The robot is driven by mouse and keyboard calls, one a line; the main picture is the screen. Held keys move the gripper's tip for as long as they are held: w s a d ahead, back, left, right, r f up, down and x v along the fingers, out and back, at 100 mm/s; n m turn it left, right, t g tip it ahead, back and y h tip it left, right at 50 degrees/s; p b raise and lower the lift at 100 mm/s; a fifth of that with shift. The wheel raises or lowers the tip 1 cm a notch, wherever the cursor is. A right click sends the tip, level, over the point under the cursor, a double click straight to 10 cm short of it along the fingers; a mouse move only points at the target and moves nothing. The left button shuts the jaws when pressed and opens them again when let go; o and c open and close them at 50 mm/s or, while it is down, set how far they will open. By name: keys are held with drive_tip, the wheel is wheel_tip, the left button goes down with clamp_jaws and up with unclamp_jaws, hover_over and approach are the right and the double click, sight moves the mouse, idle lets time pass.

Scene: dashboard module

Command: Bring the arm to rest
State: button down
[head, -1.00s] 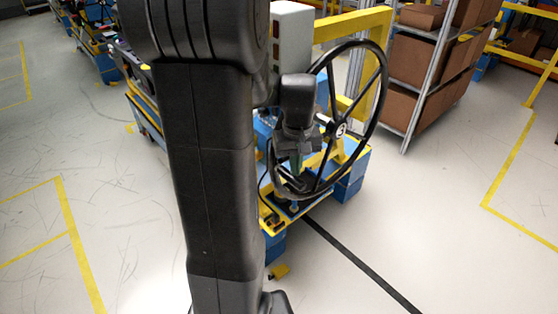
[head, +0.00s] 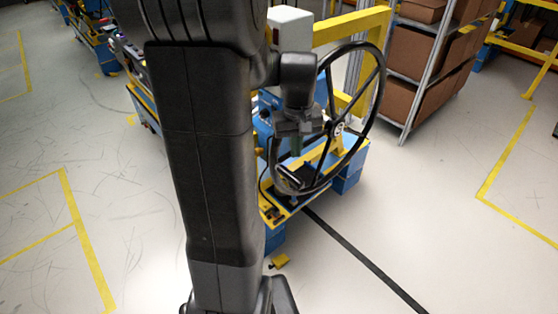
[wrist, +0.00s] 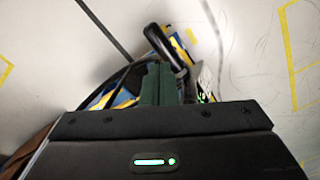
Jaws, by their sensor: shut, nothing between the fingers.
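My arm stands large and dark in the left-centre of the head view. Its end comes down behind the column to my gripper (head: 297,148), which hangs in front of the black steering wheel (head: 372,104). In the wrist view the green fingers of my gripper (wrist: 158,82) are together with nothing between them. I cannot tell whether the fingers touch the wheel.
The wheel is on a blue and yellow workstation (head: 352,160) with a yellow frame (head: 347,27). A shelf with brown boxes (head: 412,88) stands behind at right. Another bench (head: 143,88) is at left. The floor in front is open on both sides.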

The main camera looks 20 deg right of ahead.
sight(294, 177)
wheel_tip(294, 177, down, 8)
drive_tip(key=b, duration=0.6)
drive_tip(key=shift+b, duration=0.3)
